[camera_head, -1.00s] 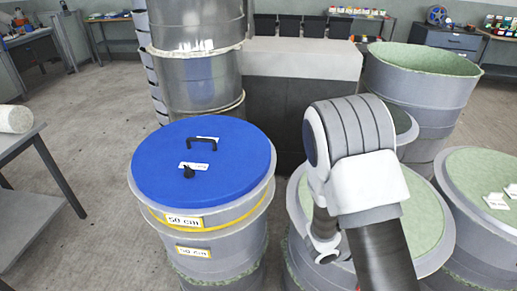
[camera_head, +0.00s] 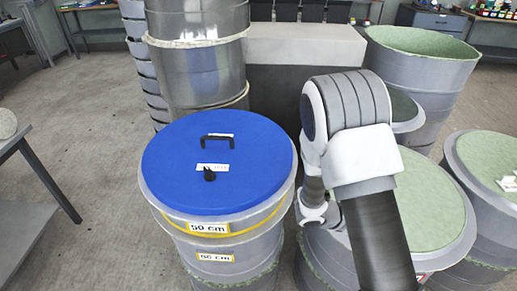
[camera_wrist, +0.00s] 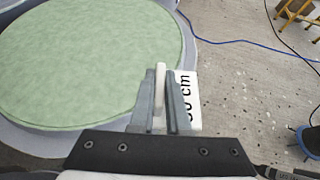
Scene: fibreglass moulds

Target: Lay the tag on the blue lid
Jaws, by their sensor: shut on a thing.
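The blue lid (camera_head: 245,175) is round and lies on a grey drum left of centre in the head view. It has a black handle, a black knob and two small white labels on top. In the wrist view my gripper (camera_wrist: 161,76) is shut on the tag (camera_wrist: 188,98), a white plate printed "50 cm", partly hidden by the right finger. A pale upright piece shows between the fingers. The gripper is over or near a drum with a pale green top (camera_wrist: 85,55). In the head view my arm hides the gripper and tag.
The lid's drum carries "50 cm" labels (camera_head: 208,228) and a yellow band. Green-topped drums (camera_head: 485,160) stand at right, an open one (camera_head: 420,70) behind. A tall metal cylinder (camera_head: 200,70) stands behind the lid. Floor is free at left, beside a grey table (camera_head: 25,215).

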